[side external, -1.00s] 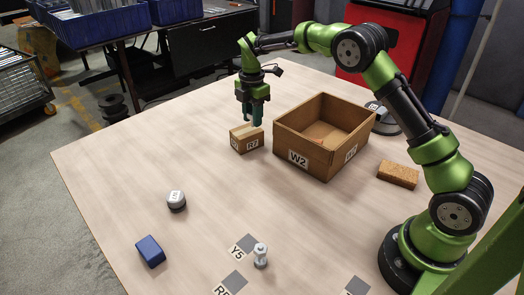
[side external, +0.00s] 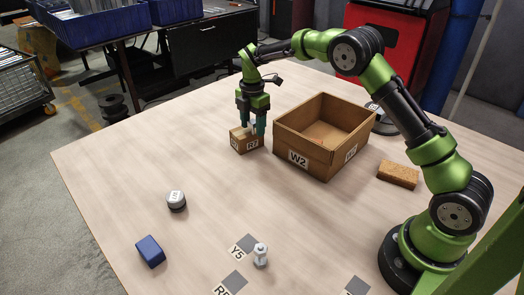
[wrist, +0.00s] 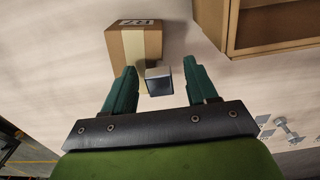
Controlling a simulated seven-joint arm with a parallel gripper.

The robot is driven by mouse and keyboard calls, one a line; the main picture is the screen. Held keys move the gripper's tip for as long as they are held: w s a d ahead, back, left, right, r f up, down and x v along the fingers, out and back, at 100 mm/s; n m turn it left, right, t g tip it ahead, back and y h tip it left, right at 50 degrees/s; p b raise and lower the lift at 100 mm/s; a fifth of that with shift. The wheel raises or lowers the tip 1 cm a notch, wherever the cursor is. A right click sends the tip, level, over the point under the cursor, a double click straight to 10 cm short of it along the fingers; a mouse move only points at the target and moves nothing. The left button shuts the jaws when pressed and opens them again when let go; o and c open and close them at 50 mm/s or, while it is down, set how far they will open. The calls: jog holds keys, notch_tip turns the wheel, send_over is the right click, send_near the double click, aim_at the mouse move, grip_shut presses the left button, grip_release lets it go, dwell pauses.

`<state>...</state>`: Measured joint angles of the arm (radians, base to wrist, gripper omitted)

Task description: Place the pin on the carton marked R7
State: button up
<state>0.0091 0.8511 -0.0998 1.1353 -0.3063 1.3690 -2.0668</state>
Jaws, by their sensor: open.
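The pin (side external: 260,256) is a pale, narrow-necked piece standing upright on the table beside the Y5 mark; it shows small at the right of the wrist view (wrist: 288,130). The carton marked R7 (side external: 238,144) is a small brown box left of the crate; the wrist view shows its taped top (wrist: 133,43). My gripper (side external: 254,131) is low over this carton, far from the pin, with fingers apart. A small grey block (wrist: 158,80) with a dark face shows between the fingers in the wrist view, overlapping the carton's edge. I cannot tell whether it rests on the carton.
The open wooden crate marked W2 (side external: 316,165) stands close right of the carton. A sponge-like brown block (side external: 398,175) lies near my base. A white-topped knob (side external: 176,201) and a blue block (side external: 150,251) sit at left. The middle of the table is clear.

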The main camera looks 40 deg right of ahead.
aim_at(253, 121)
notch_tip(253, 121, up, 12)
jog(key=s+a+r+m+t, duration=0.2)
jog(key=s+r+m, duration=0.3)
jog(key=s+r, duration=0.25)
jog(key=s+a+f+m+t+y, duration=0.1)
jog(key=s+a+m+t, duration=0.1)
jog(key=s+m, duration=0.6)
jog(key=s+a+f+m+t+y, duration=0.1)
jog(key=s+a+m+t, duration=0.1)
jog(key=s+m, duration=0.7)
jog(key=s+t, duration=0.1)
jog(key=s, duration=0.5)
jog(key=shift+s+a, duration=0.2)
jog(key=shift+a, duration=0.2)
